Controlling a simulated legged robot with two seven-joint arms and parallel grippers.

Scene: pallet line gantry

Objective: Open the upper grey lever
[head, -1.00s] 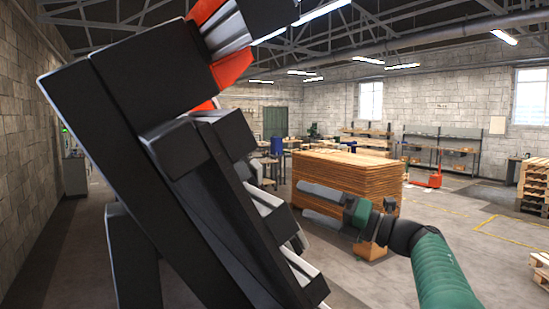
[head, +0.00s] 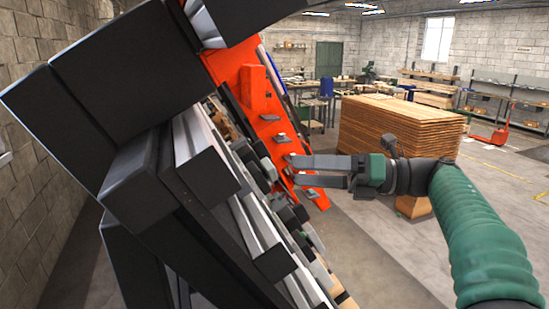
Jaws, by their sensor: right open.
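An orange panel (head: 246,92) stands tilted behind the dark machine frame. Small grey levers stick out of its face; the highest that I make out is the upper grey lever (head: 270,117), with another grey lever (head: 281,138) just below it. My right gripper (head: 292,171) comes in from the right with its two grey fingers pointing left and apart, nothing between them. Its tips are in front of the panel's lower part, below both levers in the picture. I cannot tell if they touch the panel. My left gripper is not in view.
The black machine frame (head: 130,90) with pale rails fills the left side close to me. A stack of wooden boards (head: 385,125) stands behind my right gripper. A workbench (head: 312,105) and shelving (head: 500,90) are at the back. The floor at lower middle is clear.

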